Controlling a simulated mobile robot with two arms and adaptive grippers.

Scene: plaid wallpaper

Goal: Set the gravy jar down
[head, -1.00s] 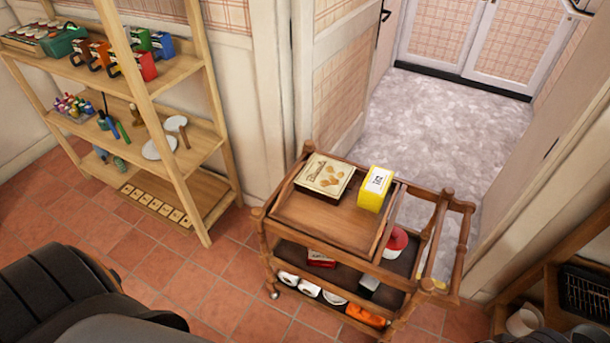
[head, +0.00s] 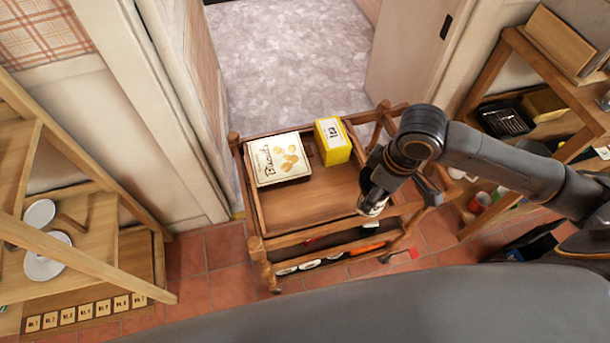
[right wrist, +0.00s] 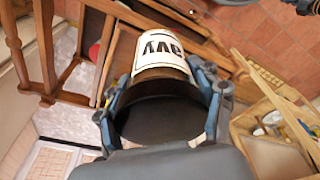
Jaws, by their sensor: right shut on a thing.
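The gravy jar (head: 371,208) has a white label and a dark body. In the right wrist view the jar (right wrist: 165,48) shows black letters ending in "avy". My right gripper (head: 376,188) is shut on it; the two blue-grey fingers (right wrist: 163,88) stand either side of the jar. The jar is at the front right of the wooden trolley's top tray (head: 310,200). I cannot tell whether its base touches the tray. My left gripper is not in view.
A cream biscuit box (head: 278,158) and a yellow box (head: 333,141) stand at the back of the top tray. The tray's front middle is bare. Wooden shelves (head: 85,225) stand at left, another rack (head: 555,75) at right.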

